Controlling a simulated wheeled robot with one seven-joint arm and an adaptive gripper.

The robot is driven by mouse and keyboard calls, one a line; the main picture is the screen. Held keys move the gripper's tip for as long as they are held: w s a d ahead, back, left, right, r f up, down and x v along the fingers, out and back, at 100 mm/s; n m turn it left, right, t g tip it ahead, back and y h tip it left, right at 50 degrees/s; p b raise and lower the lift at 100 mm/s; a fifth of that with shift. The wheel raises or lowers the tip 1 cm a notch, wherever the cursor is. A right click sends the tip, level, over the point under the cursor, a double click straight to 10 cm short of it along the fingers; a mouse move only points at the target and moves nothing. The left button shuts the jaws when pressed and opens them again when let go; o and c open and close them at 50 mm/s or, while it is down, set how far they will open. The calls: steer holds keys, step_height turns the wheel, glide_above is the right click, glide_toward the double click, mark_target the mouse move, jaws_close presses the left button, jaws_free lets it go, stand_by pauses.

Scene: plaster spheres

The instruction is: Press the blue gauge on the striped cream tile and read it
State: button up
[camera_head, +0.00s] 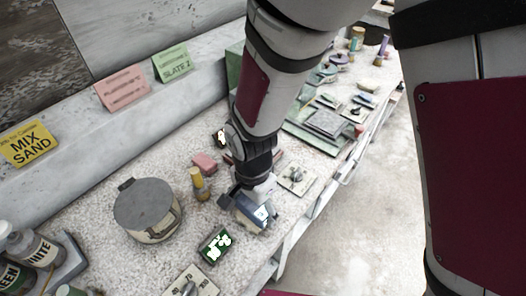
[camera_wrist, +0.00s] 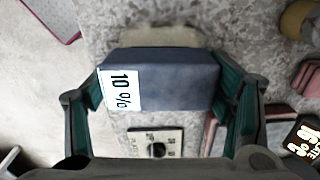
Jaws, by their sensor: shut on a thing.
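The blue gauge (camera_wrist: 175,78) is a box with a white label reading "10 %" at its left end. My gripper (camera_wrist: 170,88) is shut on it, with a finger at each end. In the head view the gauge (camera_head: 264,214) shows below my gripper (camera_head: 250,198), low over the worktop near its front edge. A pale cream piece (camera_wrist: 160,37) shows just past the gauge in the wrist view, mostly hidden by it. I cannot make out stripes on it, or whether the gauge touches it.
A dial plate (camera_head: 296,178) lies right of my gripper; a green-edged screen (camera_head: 215,245) lies in front. A yellow-topped stamp (camera_head: 198,182), a pink block (camera_head: 205,163) and a grey-lidded pot (camera_head: 146,208) stand to the left. Several plates and tools fill the far worktop.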

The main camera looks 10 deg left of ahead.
stand_by(0.4)
steer(key=shift+r+p, duration=2.75)
steer(key=shift+r, duration=0.75)
steer(key=shift+c, duration=0.2)
steer(key=w+d+n, duration=0.3)
steer(key=w+d, duration=0.6)
steer(key=d, duration=0.4)
steer(key=w+d+n, duration=0.3)
steer(key=w+d, duration=0.5)
steer(key=d, duration=0.5)
steer(key=shift+w+r+n, duration=0.2)
steer(key=shift+w+n, duration=0.2)
